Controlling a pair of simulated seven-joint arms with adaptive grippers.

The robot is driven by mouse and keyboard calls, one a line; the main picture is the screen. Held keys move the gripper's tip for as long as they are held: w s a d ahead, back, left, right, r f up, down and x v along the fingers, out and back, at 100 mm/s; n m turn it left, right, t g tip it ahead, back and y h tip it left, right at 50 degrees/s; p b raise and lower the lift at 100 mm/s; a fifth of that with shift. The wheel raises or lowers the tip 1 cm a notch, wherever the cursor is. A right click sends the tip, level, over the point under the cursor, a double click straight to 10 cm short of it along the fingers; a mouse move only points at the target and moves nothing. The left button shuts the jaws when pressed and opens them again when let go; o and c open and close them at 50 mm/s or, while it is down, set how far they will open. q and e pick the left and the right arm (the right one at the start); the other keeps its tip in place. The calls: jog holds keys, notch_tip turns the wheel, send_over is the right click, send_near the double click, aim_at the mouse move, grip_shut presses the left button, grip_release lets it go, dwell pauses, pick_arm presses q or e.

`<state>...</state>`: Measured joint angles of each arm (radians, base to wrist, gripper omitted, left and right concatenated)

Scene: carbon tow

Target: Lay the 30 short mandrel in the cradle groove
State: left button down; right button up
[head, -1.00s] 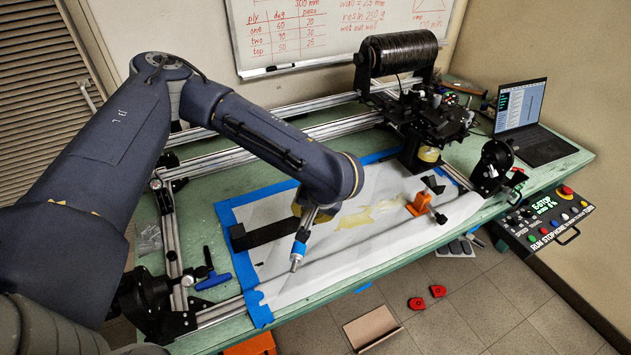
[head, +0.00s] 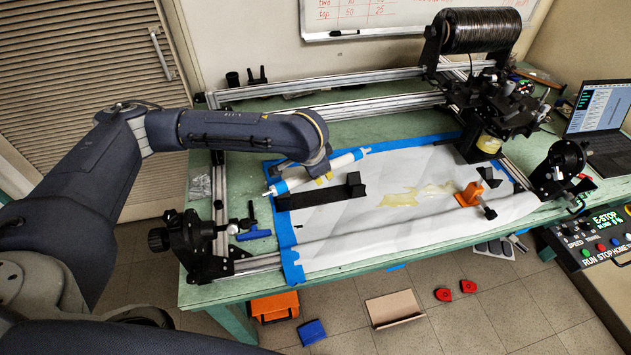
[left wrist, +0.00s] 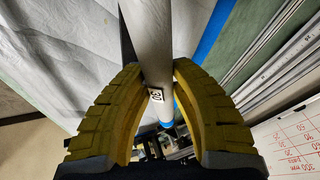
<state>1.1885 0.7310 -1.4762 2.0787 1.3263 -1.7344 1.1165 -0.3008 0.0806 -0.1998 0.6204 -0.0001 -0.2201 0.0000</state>
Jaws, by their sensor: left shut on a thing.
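The 30 short mandrel is a pale tube (head: 346,160) with blue bands near its ends. My left gripper (head: 325,179) is shut on it. In the left wrist view, the yellow fingers (left wrist: 160,95) clasp the grey tube (left wrist: 150,45) from both sides, and a small "30" label (left wrist: 156,95) shows between them. The black cradle (head: 318,197), a long bar with a raised block at each end, lies on the white sheet. In the head view the mandrel appears just behind the cradle, slanted to it; its height is unclear. My right gripper is out of view.
The white sheet (head: 400,225) has blue tape edges and a yellowish stain. An orange clamp-like piece (head: 468,194) stands right of the cradle. A metal rail (head: 350,110) runs behind. A blue-handled tool (head: 254,233) lies left of the sheet. The sheet's front area is clear.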

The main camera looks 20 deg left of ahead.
pick_arm(q)
jog(key=shift+w+a+r+m+h, duration=0.2)
jog(key=shift+w+r+m+h, duration=0.15)
jog(key=shift+m, duration=0.35)
jog(key=shift+d+m+h, duration=0.15)
jog(key=shift+m+h, duration=0.2)
jog(key=shift+m, duration=0.55)
jog(key=shift+f, duration=3.3)
jog(key=shift+f, duration=0.65)
jog(key=c, duration=1.1)
grip_release()
jog(key=v, duration=1.2)
jog(key=shift+w, duration=0.15)
